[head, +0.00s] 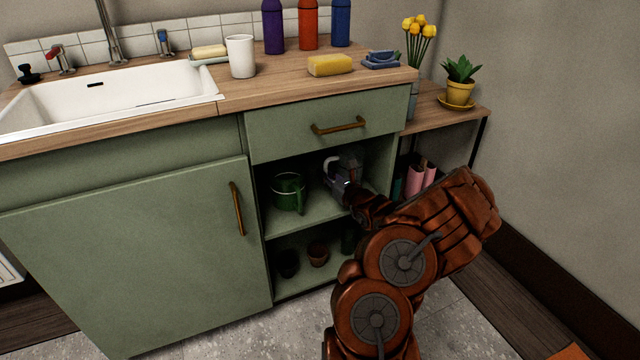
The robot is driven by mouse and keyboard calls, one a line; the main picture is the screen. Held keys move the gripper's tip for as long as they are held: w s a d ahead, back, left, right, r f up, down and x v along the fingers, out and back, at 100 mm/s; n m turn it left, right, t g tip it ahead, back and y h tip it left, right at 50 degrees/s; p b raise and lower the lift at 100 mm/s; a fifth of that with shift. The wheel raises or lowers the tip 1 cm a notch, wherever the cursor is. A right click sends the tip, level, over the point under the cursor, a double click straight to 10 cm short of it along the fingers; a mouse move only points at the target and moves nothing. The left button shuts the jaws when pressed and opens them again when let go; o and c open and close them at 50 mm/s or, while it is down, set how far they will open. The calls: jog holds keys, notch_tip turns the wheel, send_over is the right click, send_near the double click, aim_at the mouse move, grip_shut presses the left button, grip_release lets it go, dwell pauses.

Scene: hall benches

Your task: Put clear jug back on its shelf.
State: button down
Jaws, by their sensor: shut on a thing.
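The open cabinet shelf (312,217) is below the drawer. My gripper (338,180) reaches into this upper compartment from the right and is shut on the clear jug (328,164). A pale curved part of the jug shows at the fingers. The rest of it is hard to make out in the shade and partly hidden by my gripper. I cannot tell whether its base touches the shelf. A green jug (287,192) stands on the same shelf, to the left of my gripper.
The drawer front (330,126) closes the space above. A shut door (140,260) is at the left. Small pots (317,254) stand on the lower shelf. A side table (450,112) with a potted plant (459,85) is at the right.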

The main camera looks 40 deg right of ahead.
jog(key=shift+w+d, duration=0.1)
jog(key=shift+w, duration=1.05)
jog(key=shift+w+d+f+b, duration=0.1)
jog(key=shift+w+f+b, duration=0.1)
jog(key=shift+f+b, duration=0.55)
jog(key=shift+w+f+b, duration=0.15)
jog(key=shift+f+b, duration=0.35)
jog(key=shift+f, duration=0.45)
jog(key=c, duration=1.2)
grip_release()
jog(key=shift+f, duration=0.15)
jog(key=shift+s+r, duration=0.2)
jog(key=shift+s, duration=0.2)
jog(key=s+a+p, duration=0.1)
jog(key=s+p, duration=0.2)
jog(key=s, duration=0.8)
jog(key=shift+a+p, duration=0.35)
jog(key=shift+p, duration=0.05)
jog(key=shift+s+f, duration=0.1)
jog(key=shift+s, duration=0.05)
